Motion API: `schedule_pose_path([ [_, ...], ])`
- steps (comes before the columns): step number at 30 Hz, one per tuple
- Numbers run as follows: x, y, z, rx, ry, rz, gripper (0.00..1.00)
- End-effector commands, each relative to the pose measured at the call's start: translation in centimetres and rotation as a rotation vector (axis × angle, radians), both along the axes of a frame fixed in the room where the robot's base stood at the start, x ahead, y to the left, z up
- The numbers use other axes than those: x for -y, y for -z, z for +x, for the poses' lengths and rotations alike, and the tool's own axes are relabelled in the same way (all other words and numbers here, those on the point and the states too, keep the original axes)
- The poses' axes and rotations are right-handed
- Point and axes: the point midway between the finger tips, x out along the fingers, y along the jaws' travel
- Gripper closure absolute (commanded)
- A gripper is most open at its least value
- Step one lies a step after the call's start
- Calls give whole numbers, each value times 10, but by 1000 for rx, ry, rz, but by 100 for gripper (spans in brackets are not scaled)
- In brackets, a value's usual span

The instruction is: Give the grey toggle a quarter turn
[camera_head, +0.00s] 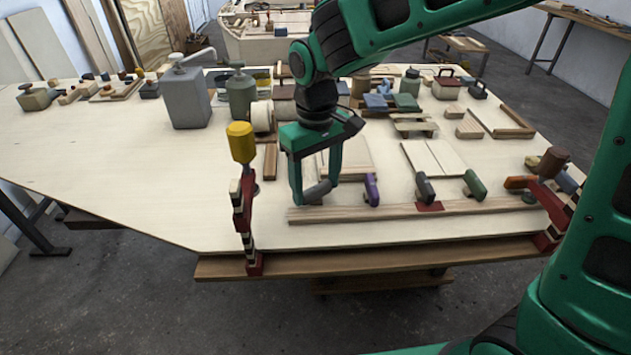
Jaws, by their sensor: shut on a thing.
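The grey toggle (318,190) is at the left end of a row of toggles on a wooden strip (300,214) near the front edge of the workbench. My gripper (318,192) points down over it, with its green fingers shut on the grey toggle. The toggle appears slanted in the picture, its right end higher. Its base is partly hidden by the fingers.
A purple toggle (371,189) stands close to the right of my gripper. A black toggle (425,188) and a green toggle (474,185) are farther right. A red clamp with a yellow handle (241,143) rises at the front left. Bare plywood (130,150) lies to the left.

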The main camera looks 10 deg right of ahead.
Motion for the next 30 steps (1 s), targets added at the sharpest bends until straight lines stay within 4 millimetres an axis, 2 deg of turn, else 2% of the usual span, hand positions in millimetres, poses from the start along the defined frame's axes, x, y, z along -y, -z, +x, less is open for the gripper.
schedule_pose_path([
  [6, 0, -3, 5, 12, 197, 5, 60],
  [15, 0, -3, 5, 12, 397, 5, 60],
  [30, 0, -3, 5, 11, 503, 6, 60],
])
